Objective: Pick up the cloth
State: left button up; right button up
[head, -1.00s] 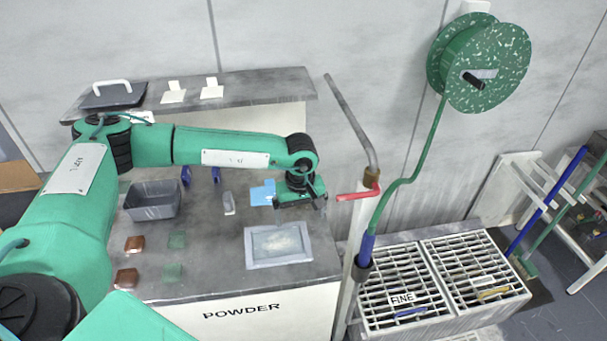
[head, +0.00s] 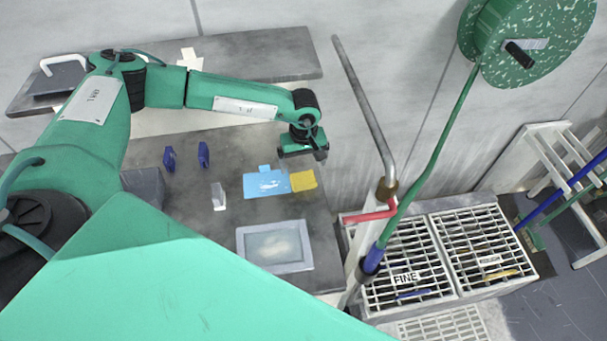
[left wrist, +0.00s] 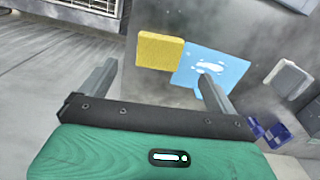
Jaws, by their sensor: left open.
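The cloth looks to be the flat light-blue piece with a white mark (head: 264,184), lying on the grey worktop. A yellow block (head: 303,181), sponge-like, lies right beside it. My left gripper (head: 304,156) is open and empty, above the worktop at the back edge, just beyond the yellow block. In the left wrist view, the blue cloth (left wrist: 213,68) lies near the right finger, which overlaps its lower edge in the picture. The yellow block (left wrist: 160,50) shows between the fingers (left wrist: 156,72). My right gripper is not in view.
A shallow tray with pale powder (head: 275,247) sits in front of the cloth. Two dark blue items (head: 203,155) and a small grey-white block (head: 218,197) stand to the left.

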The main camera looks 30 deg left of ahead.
aim_at(303, 178)
pick_arm(q)
jog(key=shift+f, duration=0.45)
jog(key=shift+w+f, duration=0.1)
jog(key=shift+f, duration=0.2)
jog(key=shift+f+p, duration=0.55)
jog(key=shift+p, duration=0.3)
notch_tip(303, 178, down, 3)
jog(key=shift+w+f+p, duration=0.1)
jog(key=shift+p, duration=0.75)
jog(key=shift+a+f, duration=0.1)
jog(key=shift+f, duration=0.4)
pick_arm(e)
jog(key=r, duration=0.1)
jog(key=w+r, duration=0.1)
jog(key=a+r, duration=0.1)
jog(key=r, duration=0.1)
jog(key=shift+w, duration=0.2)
pick_arm(q)
jog(key=c, duration=1)
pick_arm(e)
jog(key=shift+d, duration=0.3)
